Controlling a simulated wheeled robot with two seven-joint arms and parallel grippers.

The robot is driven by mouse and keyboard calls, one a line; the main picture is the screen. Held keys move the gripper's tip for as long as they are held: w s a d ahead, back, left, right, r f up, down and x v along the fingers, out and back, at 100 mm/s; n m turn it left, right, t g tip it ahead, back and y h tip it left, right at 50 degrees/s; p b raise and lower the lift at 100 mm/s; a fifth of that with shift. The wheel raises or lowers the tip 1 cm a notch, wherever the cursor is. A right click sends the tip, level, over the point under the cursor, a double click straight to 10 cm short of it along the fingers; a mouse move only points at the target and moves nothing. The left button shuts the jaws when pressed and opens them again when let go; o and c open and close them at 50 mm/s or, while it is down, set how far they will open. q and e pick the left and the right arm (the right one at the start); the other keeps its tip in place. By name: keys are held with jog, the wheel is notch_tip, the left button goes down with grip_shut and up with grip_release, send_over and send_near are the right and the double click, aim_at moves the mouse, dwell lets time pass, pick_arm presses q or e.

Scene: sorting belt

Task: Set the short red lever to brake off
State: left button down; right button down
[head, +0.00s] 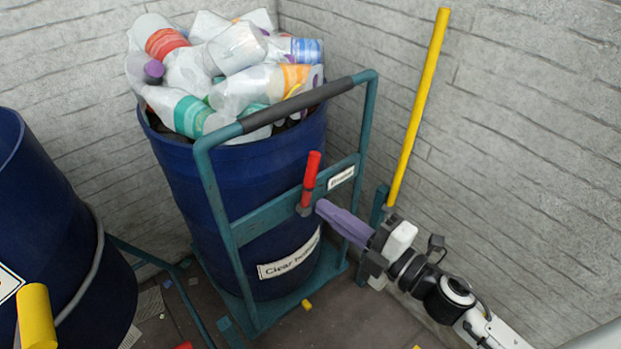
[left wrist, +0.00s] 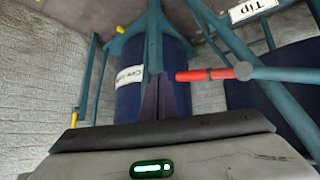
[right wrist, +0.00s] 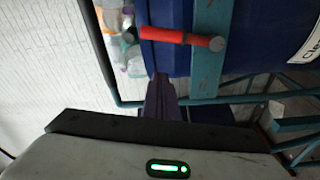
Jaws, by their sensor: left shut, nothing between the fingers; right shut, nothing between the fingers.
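The short red lever (head: 311,178) stands nearly upright on the teal crossbar of the cart, leaning slightly right from its grey pivot. It also shows in the right wrist view (right wrist: 162,35). My right gripper (head: 322,207) is shut and empty, its purple fingertips just right of the lever's lower end; contact cannot be told. In the right wrist view its fingers (right wrist: 160,82) point toward the lever. My left gripper (left wrist: 164,82) is shut and empty, out of the head view. A red lever (left wrist: 207,74) lies just right of its fingertips; I cannot tell if it is the same lever.
The teal cart (head: 222,200) holds a blue drum (head: 180,185) full of plastic bottles. A long yellow lever (head: 418,105) rises on the right by the wall. Another blue drum (head: 40,200) and a yellow handle (head: 36,315) are at left. A "Tip" sign (left wrist: 252,10) shows in the left wrist view.

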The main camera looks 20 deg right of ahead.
aim_at(310, 181)
pick_arm(q)
jog(key=shift+w, duration=0.15)
pick_arm(e)
jog(key=shift+r, duration=0.1)
jog(key=w, duration=0.3)
jog(key=w+a, duration=0.1)
jog(key=w, duration=0.2)
jog(key=w+p, duration=0.1)
jog(key=w, duration=0.2)
jog(key=shift+w+a+f, duration=0.2)
jog(key=shift+a+f, duration=0.1)
jog(key=shift+a, duration=0.1)
jog(key=shift+d, duration=0.4)
pick_arm(q)
jog(key=shift+s+a+r, duration=0.1)
jog(key=shift+s+r, duration=0.15)
jog(key=shift+r, duration=0.1)
pick_arm(e)
jog(key=shift+w, duration=0.1)
